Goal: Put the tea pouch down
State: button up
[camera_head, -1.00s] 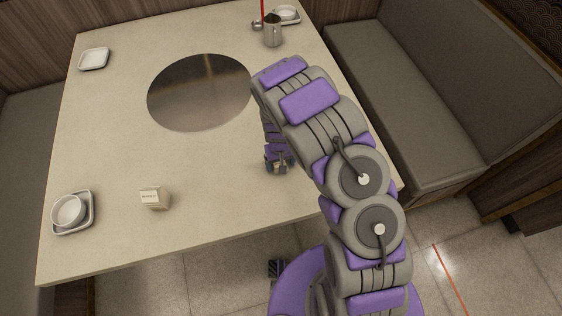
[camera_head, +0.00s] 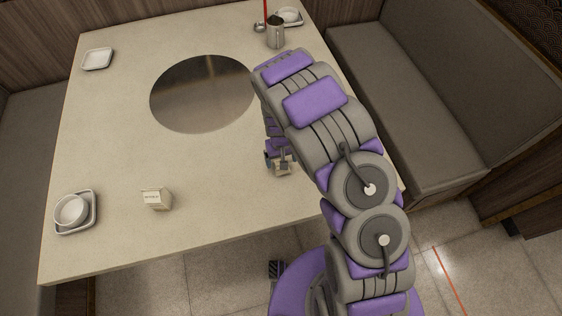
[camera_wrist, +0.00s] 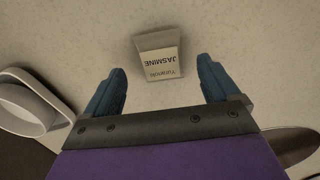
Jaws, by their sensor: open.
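The tea pouch (camera_wrist: 158,45) is a small pale packet labelled JASMINE. In the wrist view it is on the table between and just ahead of my gripper's fingertips (camera_wrist: 160,72), with a gap on each side. My gripper is open, with its two blue-grey fingers spread. In the head view my gripper (camera_head: 281,164) is low over the table's near right part, and a cream patch of the pouch (camera_head: 284,172) shows at its fingers. My arm and gripper hide part of the pouch there.
Another small cream packet (camera_head: 157,199) is on the table (camera_head: 110,150) at near left, beside a tray with a bowl (camera_head: 73,212). A round metal plate (camera_head: 203,95) is set in the tabletop. A metal pitcher (camera_head: 276,36) and a white dish (camera_head: 97,59) stand farther back. A bench (camera_head: 410,110) is right.

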notch_tip(320, 180, up, 8)
jog(key=p, duration=0.1)
jog(key=shift+r, duration=0.2)
jog(key=s+d+r+m, duration=0.1)
jog(key=s+d+r, duration=0.45)
jog(key=r, duration=0.45)
jog(key=s+d+r+m, duration=0.1)
jog(key=s+d+r, duration=0.5)
jog(key=r, duration=0.4)
jog(key=s+d+r+g, duration=0.1)
jog(key=s+r, duration=0.2)
jog(key=s, duration=0.7)
jog(key=s+d+r+m, duration=0.1)
jog(key=s+r, duration=0.3)
jog(key=s, duration=0.7)
jog(key=shift+d+r+g, duration=0.3)
jog(key=shift+d+g, duration=0.1)
jog(key=shift+d, duration=0.1)
jog(key=shift+o, duration=0.2)
jog(key=shift+o, duration=0.8)
